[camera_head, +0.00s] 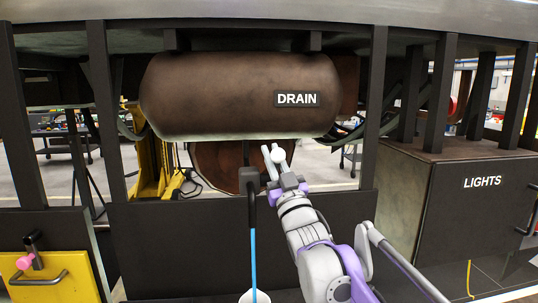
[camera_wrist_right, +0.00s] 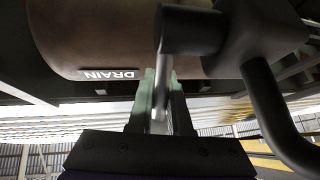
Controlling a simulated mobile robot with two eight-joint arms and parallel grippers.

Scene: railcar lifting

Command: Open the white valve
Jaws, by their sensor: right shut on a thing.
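My right gripper (camera_head: 272,160) reaches up under the brown tank (camera_head: 215,85) labelled DRAIN. Its fingers are around a small pale valve handle (camera_head: 278,152) just below the tank's underside. My left gripper is not in view.
Dark posts flank the tank.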

